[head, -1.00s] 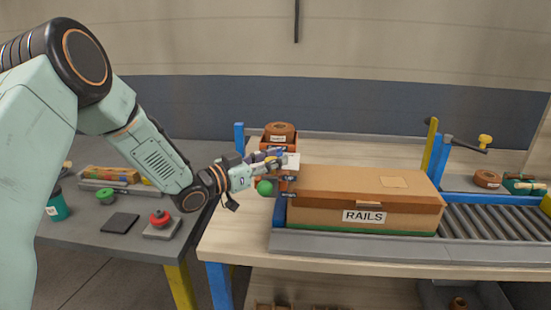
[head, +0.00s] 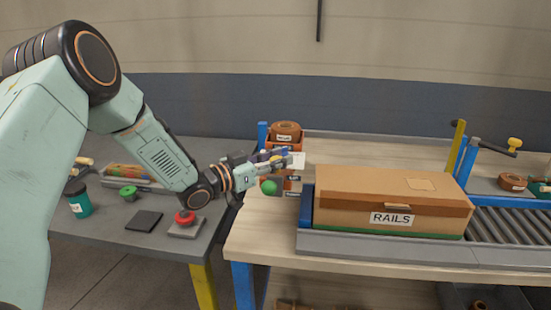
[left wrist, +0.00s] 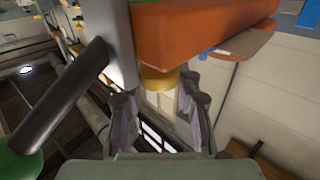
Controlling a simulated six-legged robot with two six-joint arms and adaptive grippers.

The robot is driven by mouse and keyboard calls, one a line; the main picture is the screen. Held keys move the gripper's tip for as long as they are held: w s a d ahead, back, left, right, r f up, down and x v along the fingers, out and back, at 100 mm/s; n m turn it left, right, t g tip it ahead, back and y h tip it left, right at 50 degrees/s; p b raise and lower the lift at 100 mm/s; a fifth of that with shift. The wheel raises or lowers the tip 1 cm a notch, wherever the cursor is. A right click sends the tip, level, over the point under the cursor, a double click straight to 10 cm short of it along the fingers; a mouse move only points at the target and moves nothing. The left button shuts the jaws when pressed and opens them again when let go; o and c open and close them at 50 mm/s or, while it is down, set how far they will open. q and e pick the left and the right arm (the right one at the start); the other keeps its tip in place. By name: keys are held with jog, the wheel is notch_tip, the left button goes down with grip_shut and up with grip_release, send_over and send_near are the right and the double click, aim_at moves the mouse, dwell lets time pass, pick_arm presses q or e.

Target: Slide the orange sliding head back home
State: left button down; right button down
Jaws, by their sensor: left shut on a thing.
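The orange sliding head (head: 294,147) stands at the left end of the wooden bench, left of the cardboard box and apart from it. A brown tape roll (head: 285,131) sits on top. A lever with a green ball (head: 269,187) hangs at its front. My left gripper (head: 278,161) is at the head's front, shut on a yellow knob. In the left wrist view, the knob (left wrist: 160,79) shows between the fingers (left wrist: 160,100), below the orange head (left wrist: 200,24); the dark lever and green ball (left wrist: 15,160) are at left. The fingers partly hide the knob. My right gripper is out of view.
The "RAILS" box (head: 395,200) sits on the roller conveyor (head: 500,222). A blue post (head: 262,135) stands just behind and left of the head. The grey table (head: 110,228) at left bears a red button (head: 185,217) and a teal cup (head: 78,199).

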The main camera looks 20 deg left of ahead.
pick_arm(q)
jog(key=shift+f, duration=0.25)
jog(key=c, duration=1.4)
grip_release()
jog(key=o, duration=0.5)
jog(key=shift+a, duration=0.25)
jog(key=shift+c, duration=0.2)
jog(key=shift+d+r, duration=0.1)
jog(key=shift+r, duration=0.1)
jog(key=shift+v, duration=5.95)
jog(key=shift+s, duration=0.1)
